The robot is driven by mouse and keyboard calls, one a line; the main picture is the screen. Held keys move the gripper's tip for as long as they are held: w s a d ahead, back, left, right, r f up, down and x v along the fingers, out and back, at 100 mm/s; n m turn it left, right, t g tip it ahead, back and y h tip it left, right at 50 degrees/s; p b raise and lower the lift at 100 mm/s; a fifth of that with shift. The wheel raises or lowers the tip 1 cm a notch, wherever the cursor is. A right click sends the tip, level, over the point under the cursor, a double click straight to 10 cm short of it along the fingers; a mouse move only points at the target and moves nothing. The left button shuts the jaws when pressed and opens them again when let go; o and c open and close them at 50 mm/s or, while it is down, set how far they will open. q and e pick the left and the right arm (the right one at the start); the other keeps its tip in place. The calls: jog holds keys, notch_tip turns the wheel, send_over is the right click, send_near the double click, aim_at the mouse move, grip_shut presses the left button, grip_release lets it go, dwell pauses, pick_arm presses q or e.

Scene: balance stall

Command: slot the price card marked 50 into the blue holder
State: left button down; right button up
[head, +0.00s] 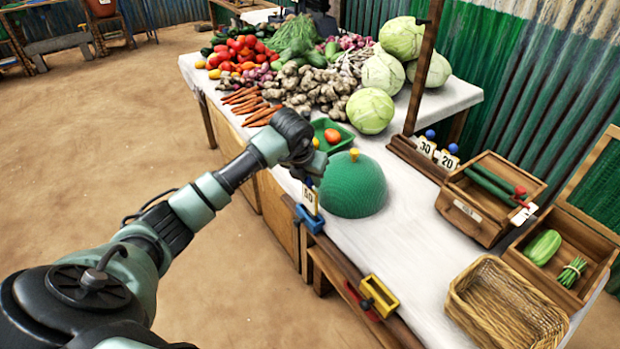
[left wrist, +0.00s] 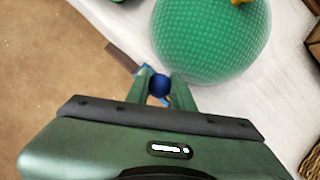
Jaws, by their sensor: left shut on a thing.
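The price card marked 50 (head: 309,199) is upright over the blue holder (head: 311,221) at the table's front edge. Its lower edge meets the holder in the picture; I cannot tell whether it sits in the slot. My left gripper (head: 310,179) is directly above the card. In the left wrist view its fingers (left wrist: 159,88) are shut on the card's round blue knob (left wrist: 158,84). The card face is hidden there, and only bits of blue show around the fingers. My right gripper is not in view.
A green mesh dome (head: 352,190) stands close to the right of the card. A yellow holder (head: 380,296) is further along the edge. Cards 30 (head: 425,147) and 20 (head: 447,160) stand in a wooden rack. A wicker basket (head: 505,308) is at front right. The white tabletop between is clear.

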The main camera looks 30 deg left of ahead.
pick_arm(q)
jog(key=shift+f+b, duration=1.15)
jog(key=shift+f, duration=0.3)
jog(key=shift+r, duration=0.1)
